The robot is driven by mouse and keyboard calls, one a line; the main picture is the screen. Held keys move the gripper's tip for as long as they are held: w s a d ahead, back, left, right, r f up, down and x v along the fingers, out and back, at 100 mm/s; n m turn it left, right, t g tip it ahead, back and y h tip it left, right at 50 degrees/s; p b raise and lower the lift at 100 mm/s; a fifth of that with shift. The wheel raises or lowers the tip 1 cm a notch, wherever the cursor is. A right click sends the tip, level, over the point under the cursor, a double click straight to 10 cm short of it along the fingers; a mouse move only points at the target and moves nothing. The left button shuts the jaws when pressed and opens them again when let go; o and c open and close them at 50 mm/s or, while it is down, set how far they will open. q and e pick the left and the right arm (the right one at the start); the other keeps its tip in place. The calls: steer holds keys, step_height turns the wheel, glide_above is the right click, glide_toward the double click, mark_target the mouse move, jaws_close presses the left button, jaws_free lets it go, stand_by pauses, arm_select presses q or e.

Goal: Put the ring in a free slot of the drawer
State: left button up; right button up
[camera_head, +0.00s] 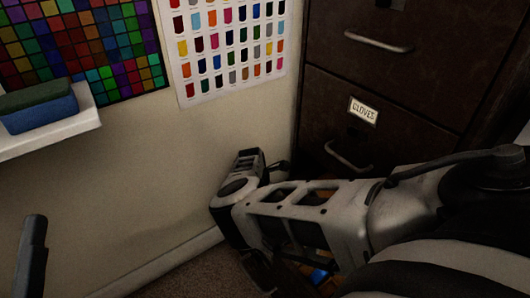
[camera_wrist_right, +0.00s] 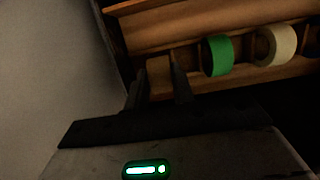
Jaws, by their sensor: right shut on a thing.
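The open wooden drawer (camera_wrist_right: 185,38) fills the top of the right wrist view, with slots split by thin dividers. A green ring (camera_wrist_right: 219,56) and a cream ring (camera_wrist_right: 276,45) stand upright in slots right of my fingers. My right gripper (camera_wrist_right: 157,72) points at the drawer's left end, its dark fingers a little apart. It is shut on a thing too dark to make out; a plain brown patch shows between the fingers. In the head view my right arm hides most of the drawer. A dark upright piece at the lower left may be part of my left gripper (camera_head: 33,252).
A dark cabinet (camera_head: 405,90) with handles and a "GLOVES" label (camera_head: 363,110) stands at the right. A pale wall (camera_head: 130,165) runs close beside my right wrist. A white shelf (camera_head: 70,128) holds a green and blue block (camera_head: 38,108). Colour charts hang above.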

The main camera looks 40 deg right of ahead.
steer(key=shift+b+x, duration=0.65)
steer(key=shift+x, duration=0.2)
arm_select(q)
steer(key=shift+s+d+r+m+h, duration=0.1)
steer(key=shift+s+r+m+h, duration=0.15)
steer(key=shift+r+m+h, duration=0.4)
steer(key=shift+s+r+m+h, duration=0.3)
steer(key=shift+r+m+h, duration=0.1)
steer(key=shift+m+h, duration=0.45)
steer(key=shift+s+d+r+m+h, duration=0.1)
steer(key=shift+s+r+m+h, duration=0.15)
steer(key=shift+r+m+h, duration=0.5)
arm_select(e)
steer(key=shift+a+f, duration=0.15)
steer(key=shift+f, duration=0.75)
arm_select(q)
steer(key=shift+f+m, duration=0.2)
steer(key=shift+m, duration=0.05)
arm_select(e)
steer(key=o, duration=1.5)
steer(key=shift+r, duration=0.1)
